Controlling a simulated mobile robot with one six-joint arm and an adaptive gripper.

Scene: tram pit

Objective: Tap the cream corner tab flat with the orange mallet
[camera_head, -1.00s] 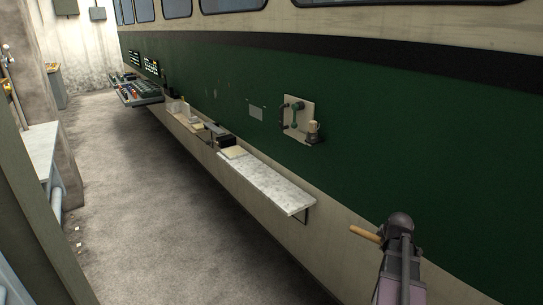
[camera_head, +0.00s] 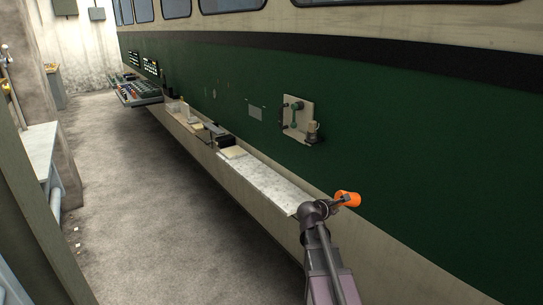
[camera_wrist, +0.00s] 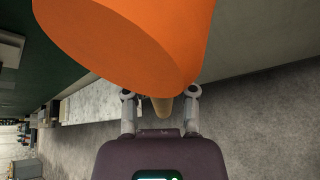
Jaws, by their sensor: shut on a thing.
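The orange mallet (camera_head: 347,199) is held out past the end of my arm, in front of the tram's green side and close to the right end of the white shelf. My gripper (camera_head: 338,203) is shut on its wooden handle. In the wrist view the orange head (camera_wrist: 130,35) fills the upper part, and the end of the wooden handle (camera_wrist: 163,108) shows between the fingers. A small grey plate (camera_head: 256,113) is fixed on the green side, left of the mallet. I cannot make out the cream corner tab for certain.
A cream panel (camera_head: 297,117) with a green handle and a small ledge juts from the tram side. The white shelf (camera_head: 270,180) holds small items at its far end. A control desk (camera_head: 137,91) stands farther back. The grey floor (camera_head: 160,220) to the left is open.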

